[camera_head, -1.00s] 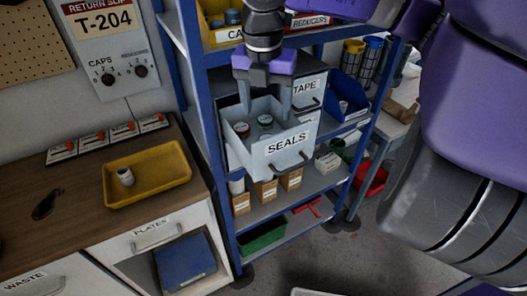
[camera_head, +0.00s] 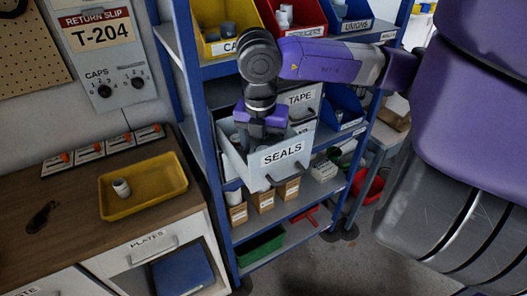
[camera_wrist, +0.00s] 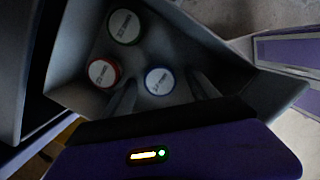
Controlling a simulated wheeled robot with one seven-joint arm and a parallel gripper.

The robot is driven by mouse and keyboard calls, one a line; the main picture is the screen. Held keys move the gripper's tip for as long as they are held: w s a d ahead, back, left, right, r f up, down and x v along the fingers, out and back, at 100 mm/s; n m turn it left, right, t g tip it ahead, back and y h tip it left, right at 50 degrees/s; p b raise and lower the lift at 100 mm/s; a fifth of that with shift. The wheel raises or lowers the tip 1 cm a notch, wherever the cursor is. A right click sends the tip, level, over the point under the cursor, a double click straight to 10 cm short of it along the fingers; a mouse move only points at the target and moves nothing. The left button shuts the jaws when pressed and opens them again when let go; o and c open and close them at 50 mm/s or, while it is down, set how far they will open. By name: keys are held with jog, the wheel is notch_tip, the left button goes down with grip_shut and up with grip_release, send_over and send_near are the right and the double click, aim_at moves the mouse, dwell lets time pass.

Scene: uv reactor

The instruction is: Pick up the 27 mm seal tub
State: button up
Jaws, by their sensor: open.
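The SEALS drawer (camera_head: 262,176) is pulled open on the shelf unit. My gripper (camera_head: 262,128) reaches down into it, and the drawer front hides its fingertips in the head view. In the wrist view three white-lidded tubs stand in the drawer: a blue-rimmed tub (camera_wrist: 160,81), a red-rimmed tub (camera_wrist: 103,73) and a dark green-rimmed tub (camera_wrist: 125,26). Their lid print is too small to read, so I cannot tell which is 27 mm. My open gripper (camera_wrist: 165,84) has its fingers either side of the blue-rimmed tub, with gaps showing.
The TAPE drawer (camera_head: 300,97) is just behind. Yellow, red (camera_head: 290,22) and blue bins sit on the shelf above, and small cartons (camera_head: 263,200) below. A yellow tray (camera_head: 150,195) with a white cup-like item (camera_head: 121,187) lies on the left bench.

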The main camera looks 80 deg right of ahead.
jog(key=c, duration=1.4)
jog(key=shift+c, duration=0.2)
jog(key=shift+r, duration=0.1)
